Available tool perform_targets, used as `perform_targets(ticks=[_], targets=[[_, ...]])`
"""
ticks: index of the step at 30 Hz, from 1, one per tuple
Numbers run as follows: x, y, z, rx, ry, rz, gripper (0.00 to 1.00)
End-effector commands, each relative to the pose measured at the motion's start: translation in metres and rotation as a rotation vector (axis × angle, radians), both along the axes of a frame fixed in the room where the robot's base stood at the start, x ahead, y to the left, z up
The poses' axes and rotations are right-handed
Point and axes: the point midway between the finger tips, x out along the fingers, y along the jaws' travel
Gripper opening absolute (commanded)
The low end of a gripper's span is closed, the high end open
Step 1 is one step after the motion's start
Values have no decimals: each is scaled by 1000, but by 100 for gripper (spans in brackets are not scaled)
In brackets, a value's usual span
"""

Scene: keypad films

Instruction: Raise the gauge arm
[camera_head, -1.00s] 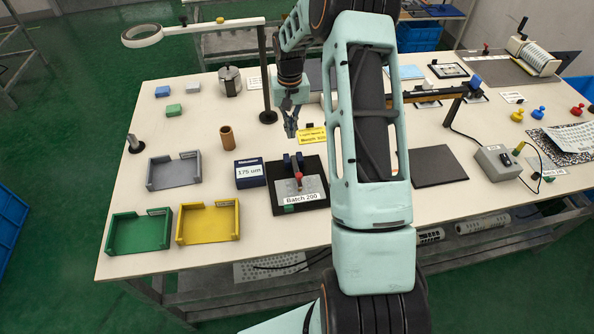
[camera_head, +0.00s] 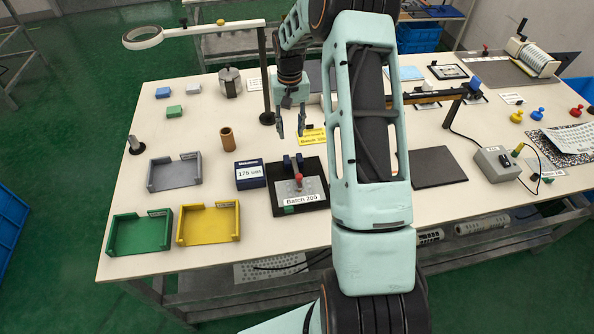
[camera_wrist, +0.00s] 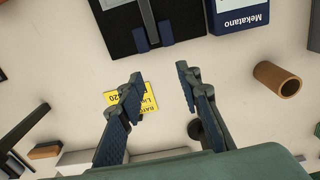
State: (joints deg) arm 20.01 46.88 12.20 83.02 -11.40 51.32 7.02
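The thickness gauge has a black base (camera_head: 281,209) with a grey plate and a "Batch 200" label. Whether the arm's tip touches the plate is too small to tell. In the wrist view the grey arm (camera_wrist: 148,18) and blue posts show at the top edge; the knob is out of frame. My gripper (camera_head: 290,132) is above the table behind the gauge, apart from it. The wrist view shows its fingers (camera_wrist: 159,75) spread and empty.
A dark blue "175 um" box (camera_head: 250,175) stands left of the gauge. Grey (camera_head: 174,172), green (camera_head: 139,233) and yellow (camera_head: 208,223) trays are at left. A lamp-like post (camera_head: 265,75) stands behind my gripper.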

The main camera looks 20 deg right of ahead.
Motion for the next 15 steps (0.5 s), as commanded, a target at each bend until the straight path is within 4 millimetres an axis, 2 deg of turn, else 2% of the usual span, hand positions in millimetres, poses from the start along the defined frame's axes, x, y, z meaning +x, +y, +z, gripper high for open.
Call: perform_targets(ticks=[1,15], targets=[[1,0,7,0,-2,0,32],[5,-1,45,0,-2,-1,32]])
